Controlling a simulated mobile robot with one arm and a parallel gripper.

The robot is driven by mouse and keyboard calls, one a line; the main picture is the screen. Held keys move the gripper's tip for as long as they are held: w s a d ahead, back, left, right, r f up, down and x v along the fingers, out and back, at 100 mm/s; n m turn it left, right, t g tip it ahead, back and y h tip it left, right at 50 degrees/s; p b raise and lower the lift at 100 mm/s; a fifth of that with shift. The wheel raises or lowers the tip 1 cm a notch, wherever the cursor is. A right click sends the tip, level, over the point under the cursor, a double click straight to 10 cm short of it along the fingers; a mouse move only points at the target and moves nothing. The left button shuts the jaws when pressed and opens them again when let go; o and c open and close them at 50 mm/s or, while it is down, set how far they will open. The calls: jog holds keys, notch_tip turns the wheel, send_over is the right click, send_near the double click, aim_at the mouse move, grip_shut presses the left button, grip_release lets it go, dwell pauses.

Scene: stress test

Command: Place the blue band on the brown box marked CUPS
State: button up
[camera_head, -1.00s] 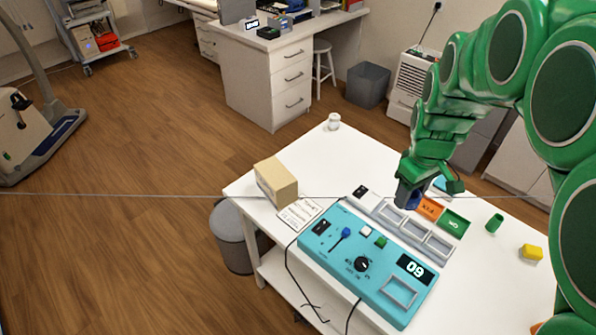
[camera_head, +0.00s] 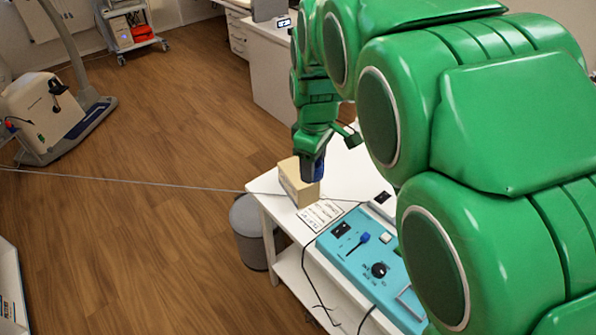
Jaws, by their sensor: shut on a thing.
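The brown cardboard box (camera_head: 296,186) stands at the far left end of the white table; no CUPS marking is legible from here. My green arm reaches in from the right. My gripper (camera_head: 316,166) points down over the right side of the box and hides part of it. It is shut on a blue thing, the blue band (camera_head: 319,172), of which only a small patch shows between the dark fingers. I cannot tell whether the band touches the box top or hangs just above it.
A printed paper sheet (camera_head: 320,215) lies in front of the box. The turquoise control panel (camera_head: 362,258) with switches and a knob is nearer. A grey bin (camera_head: 250,231) stands beside the table. A thin cable crosses the view. My arm hides the table's right part.

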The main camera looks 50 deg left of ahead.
jog(key=shift+s+a, duration=0.25)
jog(key=shift+a, duration=0.05)
jog(key=shift+a+f, duration=0.1)
jog(key=shift+a, duration=0.1)
jog(key=w+a+f, duration=0.2)
jog(key=a+f, duration=0.1)
jog(key=w+a+f, duration=0.2)
jog(key=a+f, duration=0.1)
jog(key=a, duration=0.1)
jog(key=w+a+f, duration=0.2)
jog(key=a+f, duration=0.1)
jog(key=a, duration=0.1)
jog(key=shift+w, duration=0.35)
jog(key=shift+w+a+f, duration=0.1)
jog(key=shift+a+f, duration=0.2)
jog(key=shift+f, duration=1.6)
jog(key=shift+f, duration=0.1)
jog(key=o, duration=1)
jog(key=shift+o, duration=0.2)
